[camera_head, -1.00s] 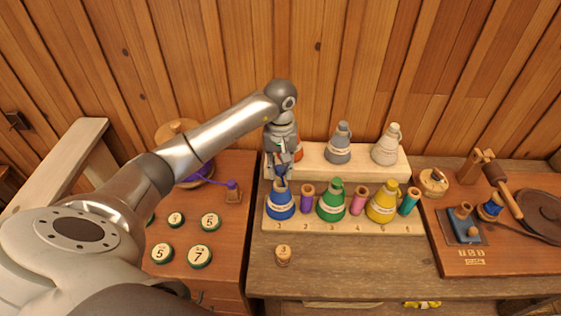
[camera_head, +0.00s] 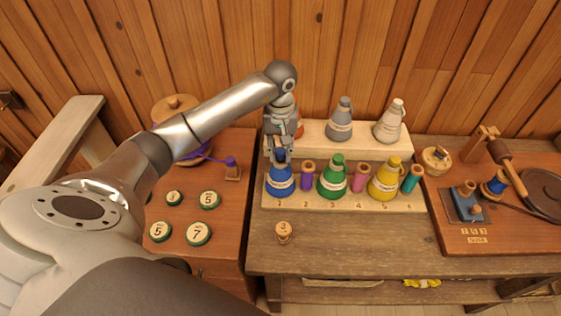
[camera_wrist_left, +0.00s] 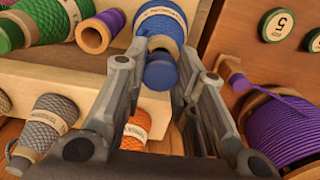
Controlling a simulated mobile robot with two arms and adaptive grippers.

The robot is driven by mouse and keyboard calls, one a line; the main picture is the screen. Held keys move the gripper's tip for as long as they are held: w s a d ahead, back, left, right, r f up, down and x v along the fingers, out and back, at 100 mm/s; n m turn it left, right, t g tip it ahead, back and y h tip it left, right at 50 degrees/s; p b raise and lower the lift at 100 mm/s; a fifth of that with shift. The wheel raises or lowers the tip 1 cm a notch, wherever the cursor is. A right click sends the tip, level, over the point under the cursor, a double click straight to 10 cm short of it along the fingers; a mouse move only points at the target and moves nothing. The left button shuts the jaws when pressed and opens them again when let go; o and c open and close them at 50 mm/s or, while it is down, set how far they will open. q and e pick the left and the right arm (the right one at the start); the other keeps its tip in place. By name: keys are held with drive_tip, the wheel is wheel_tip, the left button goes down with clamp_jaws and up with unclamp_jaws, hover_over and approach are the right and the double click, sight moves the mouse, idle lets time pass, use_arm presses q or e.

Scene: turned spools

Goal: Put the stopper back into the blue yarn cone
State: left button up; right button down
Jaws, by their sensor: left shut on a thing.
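The blue yarn cone (camera_head: 280,182) stands upright at the left end of the front pale rack, above the number 1. It also shows in the left wrist view (camera_wrist_left: 166,22). My left gripper (camera_head: 281,159) points down at the cone's top, its fingers on both sides of the blue stopper (camera_wrist_left: 160,73). The gripper is shut on the stopper, whose round blue end faces the wrist camera. The stopper lines up with the cone's neck. The fingers partly hide the joint, so I cannot tell how deep it sits. My right gripper is out of view.
Close right of the blue cone stand a purple spool (camera_head: 307,176) and a green cone (camera_head: 332,177). Grey (camera_head: 340,122) and cream (camera_head: 390,122) cones stand on the raised step behind. A small wooden piece marked 3 (camera_head: 284,232) stands on the open bench in front.

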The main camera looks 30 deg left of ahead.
use_arm(q)
drive_tip(key=shift+f+b, duration=0.6)
drive_tip(key=shift+f, duration=0.2)
drive_tip(key=o, duration=0.8)
drive_tip(key=o, duration=0.4)
wheel_tip(320, 180, up, 9)
drive_tip(key=p, duration=0.4)
drive_tip(key=shift+s, duration=0.1)
